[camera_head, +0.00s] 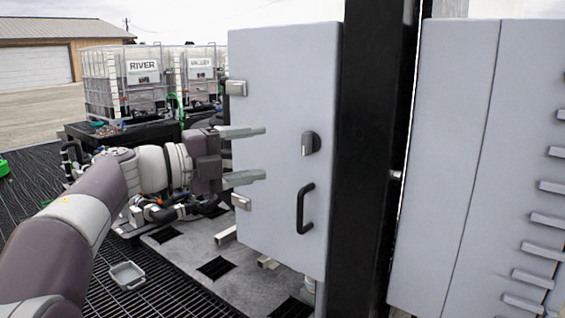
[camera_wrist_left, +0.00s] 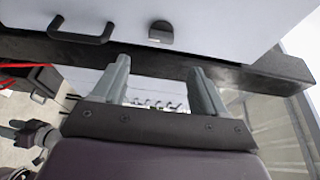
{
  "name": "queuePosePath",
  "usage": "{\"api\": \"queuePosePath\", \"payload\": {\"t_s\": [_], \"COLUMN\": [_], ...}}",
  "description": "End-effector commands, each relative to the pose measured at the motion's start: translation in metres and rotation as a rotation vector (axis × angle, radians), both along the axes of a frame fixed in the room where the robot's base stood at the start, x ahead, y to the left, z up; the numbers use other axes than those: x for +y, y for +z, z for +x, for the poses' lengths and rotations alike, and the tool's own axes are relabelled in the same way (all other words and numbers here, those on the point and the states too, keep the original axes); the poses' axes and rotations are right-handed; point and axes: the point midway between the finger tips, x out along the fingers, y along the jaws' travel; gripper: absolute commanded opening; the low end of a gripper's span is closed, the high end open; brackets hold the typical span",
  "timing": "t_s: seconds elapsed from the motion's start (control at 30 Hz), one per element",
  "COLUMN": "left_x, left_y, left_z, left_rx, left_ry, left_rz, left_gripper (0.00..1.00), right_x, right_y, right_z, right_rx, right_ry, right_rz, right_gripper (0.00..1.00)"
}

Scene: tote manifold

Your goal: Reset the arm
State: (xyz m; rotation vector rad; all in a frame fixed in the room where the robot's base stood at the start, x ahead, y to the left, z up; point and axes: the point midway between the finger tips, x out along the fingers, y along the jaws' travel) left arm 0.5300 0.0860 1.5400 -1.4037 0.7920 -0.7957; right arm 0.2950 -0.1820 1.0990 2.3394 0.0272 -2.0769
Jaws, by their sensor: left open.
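My left gripper (camera_head: 258,153) is open and empty in the head view. Its two fingers point right, one above the other, in front of the left part of a grey cabinet door (camera_head: 270,60). The door has a dark latch knob (camera_head: 310,143) and a black handle (camera_head: 305,208), both to the right of the fingertips and apart from them. In the left wrist view the open fingers (camera_wrist_left: 160,78) point up the picture, with the knob (camera_wrist_left: 161,33) and handle (camera_wrist_left: 80,32) beyond them. Whether a finger touches the door is unclear.
A black post (camera_head: 370,150) stands right of the door, with another grey cabinet (camera_head: 450,160) beyond it. Caged totes labelled RIVER (camera_head: 125,82) and VALLEY (camera_head: 201,75) stand at the back left. A small grey tray (camera_head: 127,276) lies on the grated floor.

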Motion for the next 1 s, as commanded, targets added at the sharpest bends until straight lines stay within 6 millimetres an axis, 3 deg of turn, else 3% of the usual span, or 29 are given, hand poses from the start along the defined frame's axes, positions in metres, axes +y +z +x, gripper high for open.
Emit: {"api": "queuePosePath", "payload": {"t_s": [0.2, 0.5, 0.57, 0.67, 0.7, 0.77, 0.83, 0.93, 1.0], "left_x": [0.024, 0.026, 0.031, 0.064, 0.089, 0.128, 0.161, 0.184, 0.185], "left_y": [-0.001, 0.001, 0.003, 0.005, -0.008, -0.047, -0.111, -0.209, -0.274], "left_z": [-0.015, -0.015, -0.008, 0.03, 0.049, 0.069, 0.072, 0.045, 0.01], "left_rx": [0.001, -0.001, -0.006, 0.031, 0.095, 0.245, 0.453, 0.756, 0.969], "left_ry": [0.0, 0.003, 0.047, 0.274, 0.415, 0.645, 0.885, 1.166, 1.334], "left_rz": [0.001, 0.0, -0.008, -0.174, -0.29, -0.463, -0.616, -0.74, -0.78], "left_gripper": [0.72, 0.72, 0.72, 0.72, 0.72, 0.72, 0.72, 0.72, 0.72], "right_x": [0.0, 0.0, 0.0, 0.0, 0.0, 0.0, 0.0, 0.0, 0.0], "right_y": [-0.011, -0.01, -0.01, -0.01, -0.01, -0.01, -0.01, -0.01, -0.01], "right_z": [0.0, 0.0, 0.0, 0.0, 0.0, 0.0, 0.0, 0.0, 0.0], "right_rx": [0.0, 0.0, 0.0, 0.0, 0.0, 0.0, 0.0, 0.0, 0.0], "right_ry": [0.0, 0.0, 0.0, 0.0, 0.0, 0.0, 0.0, 0.0, 0.0], "right_rz": [0.0, 0.0, 0.0, 0.0, 0.0, 0.0, 0.0, 0.0, 0.0], "right_gripper": [0.43, 0.43, 0.43, 0.43, 0.43, 0.43, 0.43, 0.43, 0.43]}}
